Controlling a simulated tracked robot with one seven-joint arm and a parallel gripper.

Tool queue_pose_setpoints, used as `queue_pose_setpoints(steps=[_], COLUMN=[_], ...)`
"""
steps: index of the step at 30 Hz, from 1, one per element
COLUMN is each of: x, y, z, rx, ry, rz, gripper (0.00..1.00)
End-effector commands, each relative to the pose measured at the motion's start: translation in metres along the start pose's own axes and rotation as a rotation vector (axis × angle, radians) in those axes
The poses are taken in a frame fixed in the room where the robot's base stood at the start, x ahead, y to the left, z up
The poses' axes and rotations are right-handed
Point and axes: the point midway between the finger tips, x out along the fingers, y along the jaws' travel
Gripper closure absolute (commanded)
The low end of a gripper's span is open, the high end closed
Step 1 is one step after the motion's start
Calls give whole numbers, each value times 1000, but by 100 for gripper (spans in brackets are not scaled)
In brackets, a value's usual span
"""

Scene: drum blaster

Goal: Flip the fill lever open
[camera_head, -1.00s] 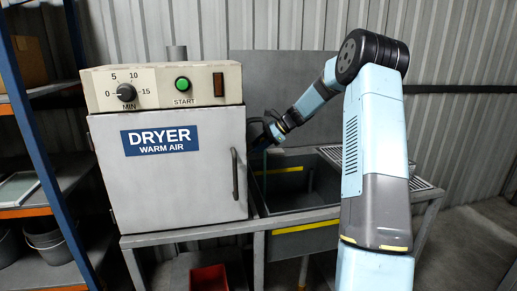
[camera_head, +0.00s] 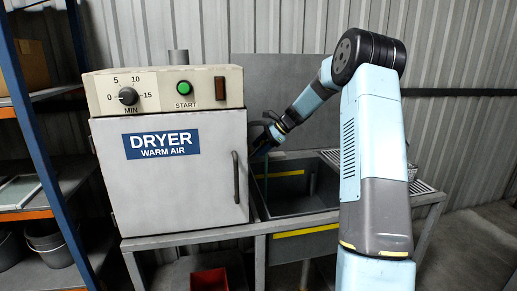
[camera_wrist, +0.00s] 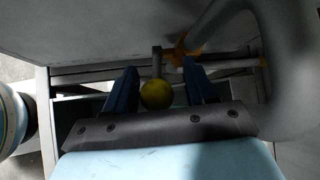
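In the wrist view a yellow ball knob (camera_wrist: 156,94) sits on the end of a short grey rod (camera_wrist: 157,62), which looks like the fill lever. My gripper (camera_wrist: 160,88) is open, with its two dark blue fingers apart on either side of the knob. Gaps show between the knob and both fingers. In the head view my gripper (camera_head: 263,142) is beside the dryer's right edge, over the left part of the sink. The lever cannot be made out there.
The dryer (camera_head: 170,185) stands left of the sink (camera_head: 300,204), its door handle (camera_head: 236,178) close to my gripper. A thick grey curved pipe (camera_wrist: 285,65) and a yellow fitting (camera_wrist: 183,48) lie close by in the wrist view. A red bin (camera_head: 209,279) is below.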

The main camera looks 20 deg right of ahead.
Motion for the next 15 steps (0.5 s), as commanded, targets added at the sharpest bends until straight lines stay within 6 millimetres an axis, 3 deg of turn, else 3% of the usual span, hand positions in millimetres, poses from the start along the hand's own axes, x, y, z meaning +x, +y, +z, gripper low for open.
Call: queue_pose_setpoints(steps=[8,15], x=[0,-28], y=[1,0], z=[0,-1], rx=[0,0], ry=[-1,1], rz=[3,1], gripper=[44,44])
